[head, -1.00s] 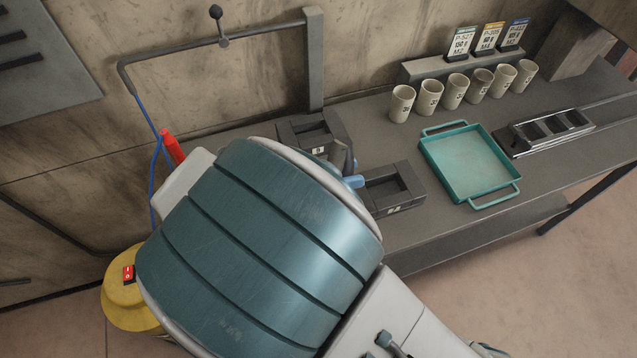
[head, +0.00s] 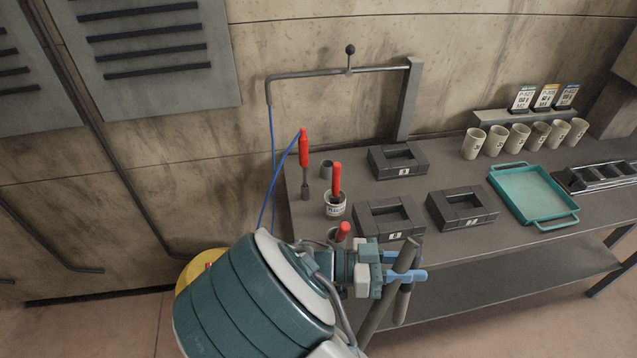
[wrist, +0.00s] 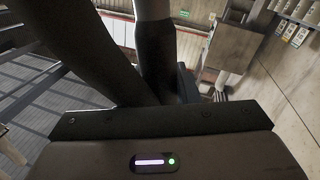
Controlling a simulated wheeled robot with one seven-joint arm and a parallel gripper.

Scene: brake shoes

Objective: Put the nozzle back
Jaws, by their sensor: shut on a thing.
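My gripper (head: 404,267), with blue fingers, is shut on a dark grey tubular piece (head: 376,312) that looks like the nozzle. It has two tubes at an angle to each other and hangs tilted in front of the table's front edge, apart from the table. In the wrist view the dark tubes (wrist: 80,50) fill the upper left and middle. The fingertips and the grip itself are partly hidden. A red-handled tool (head: 304,150) with a blue hose (head: 272,185) stands upright at the table's left end.
Dark square fixtures (head: 398,172), a teal tray (head: 535,195) and several cups (head: 497,140) occupy the table. A grey boom (head: 320,72) rises behind. A yellow machine (head: 197,266) stands on the floor, partly hidden.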

